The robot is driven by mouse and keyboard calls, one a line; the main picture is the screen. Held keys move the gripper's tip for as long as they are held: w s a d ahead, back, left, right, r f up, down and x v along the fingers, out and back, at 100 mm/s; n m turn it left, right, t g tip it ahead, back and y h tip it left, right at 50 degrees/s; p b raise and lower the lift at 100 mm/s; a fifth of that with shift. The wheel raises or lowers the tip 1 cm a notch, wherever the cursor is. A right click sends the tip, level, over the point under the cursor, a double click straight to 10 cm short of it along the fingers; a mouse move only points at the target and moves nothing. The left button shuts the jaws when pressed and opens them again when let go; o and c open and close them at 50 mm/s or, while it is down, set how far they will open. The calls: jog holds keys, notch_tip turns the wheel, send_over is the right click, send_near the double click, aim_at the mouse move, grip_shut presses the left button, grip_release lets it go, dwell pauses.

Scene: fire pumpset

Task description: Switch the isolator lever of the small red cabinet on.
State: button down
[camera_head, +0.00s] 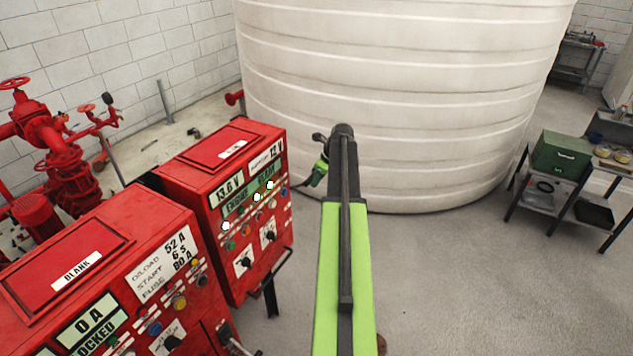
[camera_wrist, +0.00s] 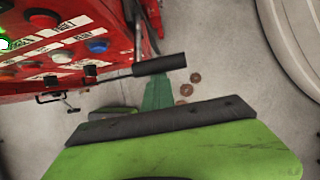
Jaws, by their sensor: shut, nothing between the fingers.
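The smaller red cabinet (camera_head: 225,215) stands in the middle left of the head view, with displays, buttons and knobs on its sloped front. A dark bar (camera_head: 276,275) sticks out low on its right side. In the wrist view, a lever with a black grip (camera_wrist: 160,66) reaches out to the right from a red cabinet face (camera_wrist: 70,20). The head view does not show clearly which bar this is. My gripper (camera_head: 319,172) is right of the cabinet, at the end of my green arm, and is shut and empty. In the wrist view its green tip (camera_wrist: 163,93) shows just below the grip; contact is unclear.
A larger red cabinet (camera_head: 110,280) stands at the near left, with a lever (camera_head: 234,343) at its lower right. A large white tank (camera_head: 420,100) fills the back. Red pipes and valves (camera_head: 55,150) are at the left. A side table with a green box (camera_head: 562,154) stands at right.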

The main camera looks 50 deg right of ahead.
jog(key=shift+w+d+r+p, duration=0.2)
jog(key=shift+w+r+p, duration=0.15)
jog(key=shift+r, duration=0.35)
jog(key=s+d+r+p, duration=0.1)
jog(key=s+r+p, duration=0.5)
jog(key=r+p, duration=0.1)
jog(key=shift+s+r+p, duration=0.15)
jog(key=shift+r+p, duration=0.05)
jog(key=shift+p, duration=0.1)
dwell(0.4)
